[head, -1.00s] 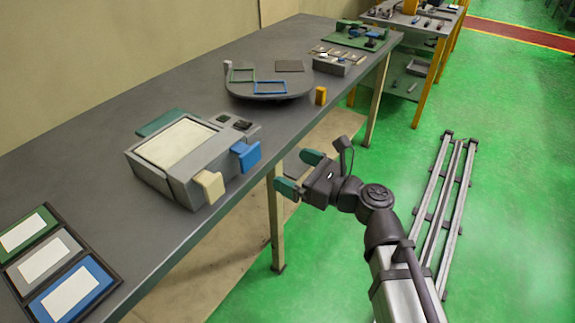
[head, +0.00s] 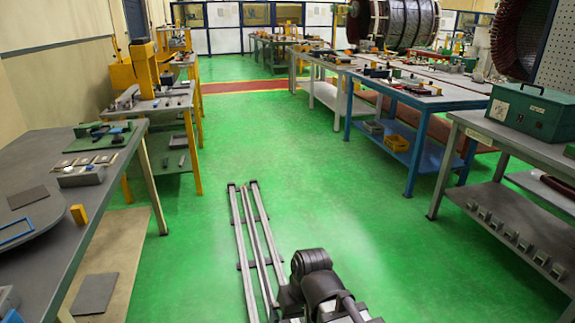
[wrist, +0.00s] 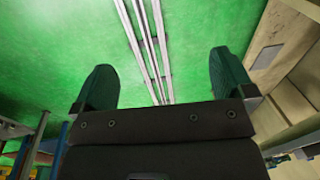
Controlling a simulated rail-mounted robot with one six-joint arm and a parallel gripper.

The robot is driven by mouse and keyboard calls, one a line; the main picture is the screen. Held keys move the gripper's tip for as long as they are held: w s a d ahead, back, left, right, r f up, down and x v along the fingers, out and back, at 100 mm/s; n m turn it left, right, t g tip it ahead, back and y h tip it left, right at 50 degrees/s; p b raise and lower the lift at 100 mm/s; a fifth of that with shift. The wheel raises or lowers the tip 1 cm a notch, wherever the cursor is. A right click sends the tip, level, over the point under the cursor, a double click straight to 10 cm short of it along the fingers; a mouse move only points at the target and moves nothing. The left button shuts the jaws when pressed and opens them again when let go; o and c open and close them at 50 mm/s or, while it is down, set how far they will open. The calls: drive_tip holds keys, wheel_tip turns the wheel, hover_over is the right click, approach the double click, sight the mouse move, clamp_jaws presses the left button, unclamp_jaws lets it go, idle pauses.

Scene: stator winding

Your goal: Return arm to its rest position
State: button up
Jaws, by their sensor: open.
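In the wrist view my gripper (wrist: 163,88) is open, with two dark green fingers spread wide and nothing between them. Beyond the fingers lie green floor and the metal floor rails (wrist: 150,45). In the head view part of my arm shows low in the middle, next to the floor rails (head: 253,240). The gripper itself is not visible in the head view.
A right-hand bench carries a green case (head: 530,115). A blue-framed table (head: 415,100) stands farther back. The green aisle between is clear.

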drive_tip(key=w+d+r+m+h+p, duration=0.15)
drive_tip(key=d+m, duration=0.25)
drive_tip(key=d, duration=1.5)
wheel_tip(320, 180, up, 13)
drive_tip(key=a+p, duration=0.1)
drive_tip(key=p, duration=1.2)
drive_tip(key=shift+c, duration=0.5)
